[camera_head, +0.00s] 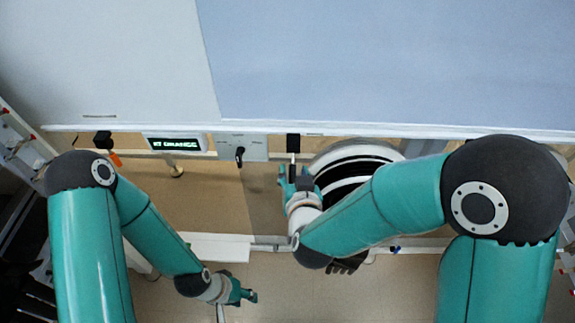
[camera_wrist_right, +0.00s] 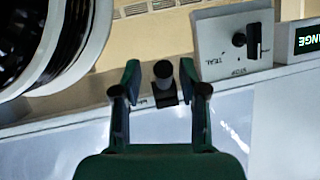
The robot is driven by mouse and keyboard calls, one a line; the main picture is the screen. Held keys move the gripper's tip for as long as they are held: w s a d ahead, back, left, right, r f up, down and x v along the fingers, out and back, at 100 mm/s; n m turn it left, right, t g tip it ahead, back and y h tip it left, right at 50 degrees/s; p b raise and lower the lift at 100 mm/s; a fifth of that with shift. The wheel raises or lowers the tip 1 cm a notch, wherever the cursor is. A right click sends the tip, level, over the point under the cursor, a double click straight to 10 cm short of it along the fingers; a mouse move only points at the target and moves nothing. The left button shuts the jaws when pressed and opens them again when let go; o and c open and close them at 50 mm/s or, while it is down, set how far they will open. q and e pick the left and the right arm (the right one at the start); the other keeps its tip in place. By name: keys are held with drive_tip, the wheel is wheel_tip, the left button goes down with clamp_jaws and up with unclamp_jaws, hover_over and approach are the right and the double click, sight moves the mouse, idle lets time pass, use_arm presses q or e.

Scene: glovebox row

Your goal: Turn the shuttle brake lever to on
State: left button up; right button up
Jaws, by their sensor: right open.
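A black lever with a round knob (camera_wrist_right: 163,70) shows between the open fingers of my right gripper (camera_wrist_right: 160,82) in the right wrist view. Its mount and a small label strip are partly hidden by the fingers. In the head view this black lever (camera_head: 293,143) is on the front edge, and my right gripper (camera_head: 293,178) is just below it. I see no clear contact. The lever's marked positions are not readable. My left gripper (camera_head: 245,296) hangs low, away from the levers; its jaw state is unclear.
A grey plate (camera_head: 227,146) with a black rotary handle (camera_head: 240,154) is left of the lever. A lit display (camera_head: 176,144) is further left. A large black-and-white round port (camera_head: 352,160) is right of the gripper. An orange-tipped item (camera_head: 115,159) hangs at left.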

drive_tip(key=shift+w+a+f, duration=0.1)
drive_tip(key=shift+w+f, duration=0.1)
drive_tip(key=shift+w, duration=0.25)
drive_tip(key=shift+s, duration=0.1)
drive_tip(key=shift+a, duration=0.1)
clamp_jaws()
